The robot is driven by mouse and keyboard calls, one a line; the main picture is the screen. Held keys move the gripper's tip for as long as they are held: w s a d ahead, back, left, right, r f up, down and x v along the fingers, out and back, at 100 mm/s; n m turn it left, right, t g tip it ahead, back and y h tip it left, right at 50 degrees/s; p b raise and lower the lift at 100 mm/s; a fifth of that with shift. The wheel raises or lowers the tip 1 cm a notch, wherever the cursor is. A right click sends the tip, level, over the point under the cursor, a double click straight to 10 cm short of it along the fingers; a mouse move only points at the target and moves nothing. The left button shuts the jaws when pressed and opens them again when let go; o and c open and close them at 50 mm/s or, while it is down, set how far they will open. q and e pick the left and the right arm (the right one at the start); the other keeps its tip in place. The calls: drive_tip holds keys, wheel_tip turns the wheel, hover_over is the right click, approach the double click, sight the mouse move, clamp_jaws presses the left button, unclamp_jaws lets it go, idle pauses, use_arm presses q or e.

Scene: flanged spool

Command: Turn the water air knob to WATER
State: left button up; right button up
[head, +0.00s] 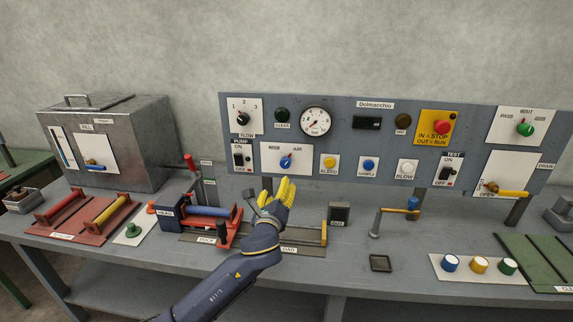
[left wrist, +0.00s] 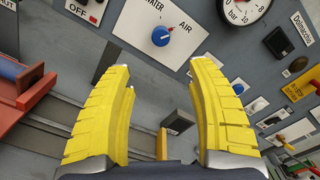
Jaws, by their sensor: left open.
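The water air knob (head: 285,161) is a blue knob on a white plate in the panel, below the labels WATER on its left and AIR on its right. It also shows in the left wrist view (left wrist: 160,36), where its red pointer slants up and right toward AIR. My left gripper (head: 276,186), with yellow fingers, is just below and in front of the plate. In the left wrist view its two fingers (left wrist: 167,78) stand wide apart with nothing between them, and the knob lies beyond their tips. The gripper is apart from the knob. My right gripper is not in view.
The panel (head: 340,140) carries a PUMP switch (head: 239,160) left of the knob, a yellow button (head: 329,163) right of it and a gauge (head: 316,121) above. A red-and-blue spool cradle (head: 210,222) and rail sit on the bench below. Space before the knob is clear.

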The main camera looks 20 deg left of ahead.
sight(285, 165)
use_arm(q)
drive_tip(key=w, duration=0.5)
drive_tip(key=w+a, duration=0.1)
drive_tip(key=w, duration=0.5)
drive_tip(key=w+a, duration=0.1)
drive_tip(key=w, duration=0.5)
drive_tip(key=shift+w+a, duration=0.1)
drive_tip(key=shift+a, duration=0.1)
clamp_jaws()
